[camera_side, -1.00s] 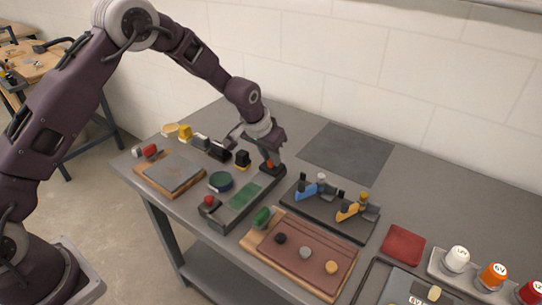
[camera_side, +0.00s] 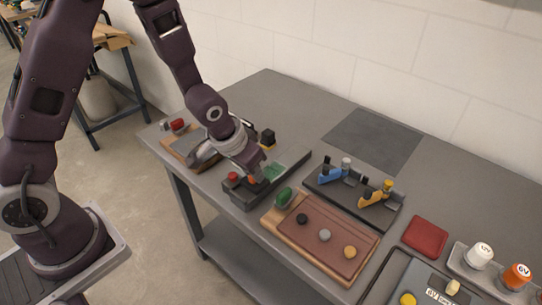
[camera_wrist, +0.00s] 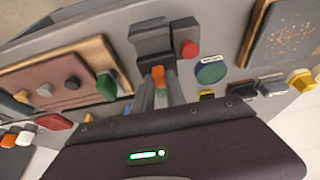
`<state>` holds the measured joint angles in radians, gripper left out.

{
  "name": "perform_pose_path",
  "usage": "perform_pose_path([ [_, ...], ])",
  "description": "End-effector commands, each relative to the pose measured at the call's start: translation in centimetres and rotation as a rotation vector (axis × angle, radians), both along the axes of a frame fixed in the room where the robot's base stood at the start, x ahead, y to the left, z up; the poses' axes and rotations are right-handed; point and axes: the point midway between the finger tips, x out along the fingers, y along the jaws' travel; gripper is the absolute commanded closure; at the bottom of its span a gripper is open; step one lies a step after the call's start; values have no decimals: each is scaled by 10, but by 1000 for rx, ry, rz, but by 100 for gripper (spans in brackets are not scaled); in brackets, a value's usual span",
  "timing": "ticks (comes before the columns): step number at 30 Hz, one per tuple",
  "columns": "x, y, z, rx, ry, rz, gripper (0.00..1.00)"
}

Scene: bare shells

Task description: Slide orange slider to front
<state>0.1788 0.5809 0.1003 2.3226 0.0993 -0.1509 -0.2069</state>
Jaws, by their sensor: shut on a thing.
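The orange slider (camera_side: 253,180) sits on a dark grey slider base (camera_side: 238,197) with a green panel in the side view. It is close to the base's front end, near the red knob (camera_side: 233,176). My gripper (camera_side: 257,176) points down at the slider and largely hides it. In the wrist view the orange slider (camera_wrist: 158,76) shows between my gripper's fingertips (camera_wrist: 158,84), which are shut on it. The slider base (camera_wrist: 150,38) and the red knob (camera_wrist: 188,48) lie just beyond.
A wooden board with a green handle (camera_side: 284,196) stands right of the base. A rack with blue and yellow levers (camera_side: 376,193) is farther right. A round green-topped dish (camera_wrist: 211,69) is near the base in the wrist view. The back of the table is clear around a dark mat (camera_side: 374,138).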

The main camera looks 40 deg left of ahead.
Motion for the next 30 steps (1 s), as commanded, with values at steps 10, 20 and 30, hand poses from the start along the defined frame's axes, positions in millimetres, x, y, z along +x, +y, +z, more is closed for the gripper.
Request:
perform_pose_path([
  [10,-31,0,0,0,-1,0,100],
  [20,-34,0,-1,1,6,-1,100],
  [30,-32,0,0,1,2,0,62],
])
